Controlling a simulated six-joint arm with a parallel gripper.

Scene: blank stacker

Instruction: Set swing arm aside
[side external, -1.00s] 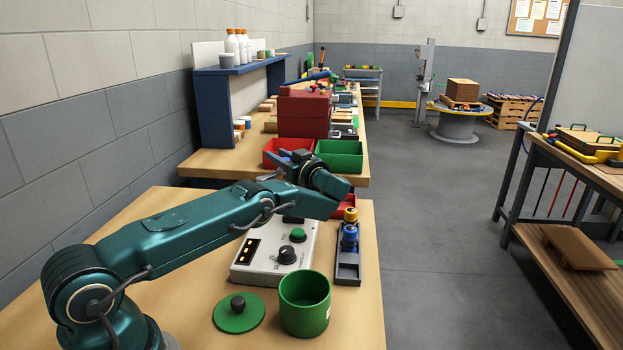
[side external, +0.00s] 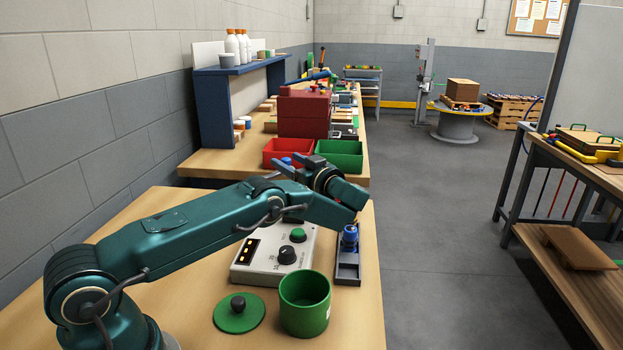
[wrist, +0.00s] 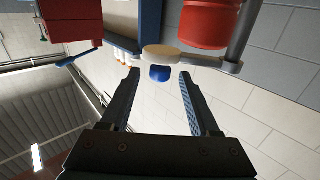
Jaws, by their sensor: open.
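In the wrist view, which is upside down, a grey swing arm (wrist: 208,60) runs from a post to a pale round disc (wrist: 160,54). A blue knob (wrist: 160,73) sits on the disc. A red cylinder (wrist: 205,22) shows beside the post. My gripper (wrist: 159,78) is open, its fingers on either side of the knob in the picture; I cannot tell whether they touch it. In the side view my gripper (side external: 289,168) is over the bench near the red bin, and my arm hides most of the swing arm's place.
On the bench stand a control box (side external: 262,262), a green cup (side external: 305,303), a green lid (side external: 239,312) and a dark rack (side external: 347,270) with a blue piece. A red bin (side external: 276,160) and green bin (side external: 345,162) stand behind. The front-left bench is clear.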

